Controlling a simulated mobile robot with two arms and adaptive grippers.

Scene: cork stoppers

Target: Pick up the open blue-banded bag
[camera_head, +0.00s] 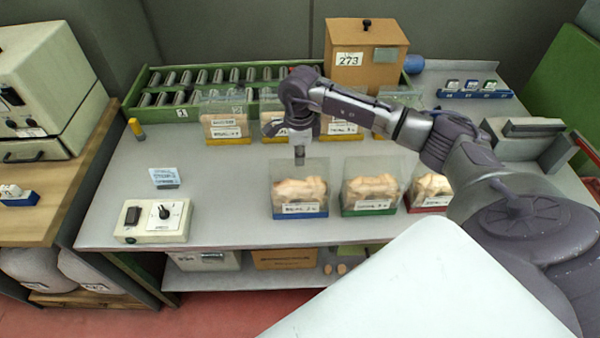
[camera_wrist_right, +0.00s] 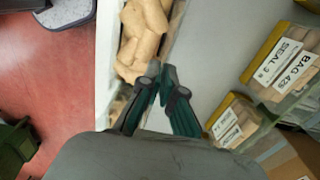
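The blue-banded bag (camera_head: 299,197) stands upright on the grey bench, the leftmost of the front row. It is clear, holds tan corks, and has a white label and a blue band at its base. My right gripper (camera_head: 300,160) points down over its upper rear film. In the right wrist view, the fingertips of my right gripper (camera_wrist_right: 161,70) are close together at the bag's pale film edge, beside the corks (camera_wrist_right: 142,35); they look shut on that film. The exact contact is small and partly hidden. My left gripper is not in view.
A green-banded bag (camera_head: 370,193) and a red-banded bag (camera_head: 428,190) stand to the right. Yellow-banded bags (camera_head: 227,127) stand behind, before a green rack (camera_head: 160,78). A control box (camera_head: 153,221) and a small blue-and-white card (camera_head: 164,177) are left. Bench between is clear.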

